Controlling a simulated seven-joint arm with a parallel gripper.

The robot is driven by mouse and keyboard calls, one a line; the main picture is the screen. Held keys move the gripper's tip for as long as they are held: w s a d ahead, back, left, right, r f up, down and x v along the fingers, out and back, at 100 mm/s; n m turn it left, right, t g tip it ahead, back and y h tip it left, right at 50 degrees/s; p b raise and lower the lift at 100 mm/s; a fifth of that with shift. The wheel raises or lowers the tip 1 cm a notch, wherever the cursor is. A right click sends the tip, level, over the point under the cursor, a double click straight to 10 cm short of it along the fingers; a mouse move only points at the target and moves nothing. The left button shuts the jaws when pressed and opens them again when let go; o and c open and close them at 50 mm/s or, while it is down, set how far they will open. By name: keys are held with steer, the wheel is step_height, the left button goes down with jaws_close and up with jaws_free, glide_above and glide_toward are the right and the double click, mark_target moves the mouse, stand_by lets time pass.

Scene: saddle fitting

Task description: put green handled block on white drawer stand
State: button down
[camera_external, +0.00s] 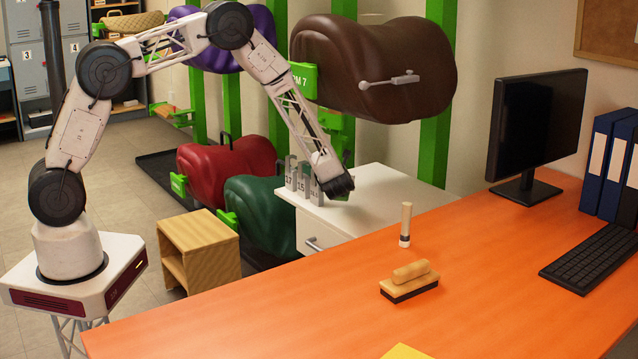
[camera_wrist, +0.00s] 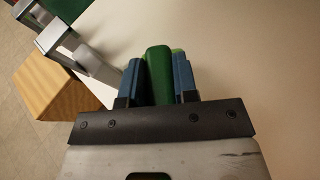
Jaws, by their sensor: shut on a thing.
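My gripper (camera_external: 338,187) is low over the white drawer stand (camera_external: 385,195), close to its left part in the external view. In the wrist view, the blue fingers of my gripper (camera_wrist: 158,72) are shut on the green handled block (camera_wrist: 158,70), which lies lengthwise between them. The stand's white top (camera_wrist: 240,60) spreads beneath and beyond it. In the external view the block is hidden by my gripper. I cannot tell whether the block touches the top.
Grey numbered metal pieces (camera_external: 303,182) stand at the left edge of the stand, close to my gripper. An orange desk (camera_external: 300,315) in front bears a brush (camera_external: 409,282) and a wooden-handled tool (camera_external: 406,225). The right part of the stand top is clear.

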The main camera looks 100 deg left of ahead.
mark_target(341, 198)
steer(key=shift+f, duration=2.45)
steer(key=shift+f, duration=0.6)
steer(key=c, duration=0.8)
jaws_free()
steer(key=shift+v, duration=3.9)
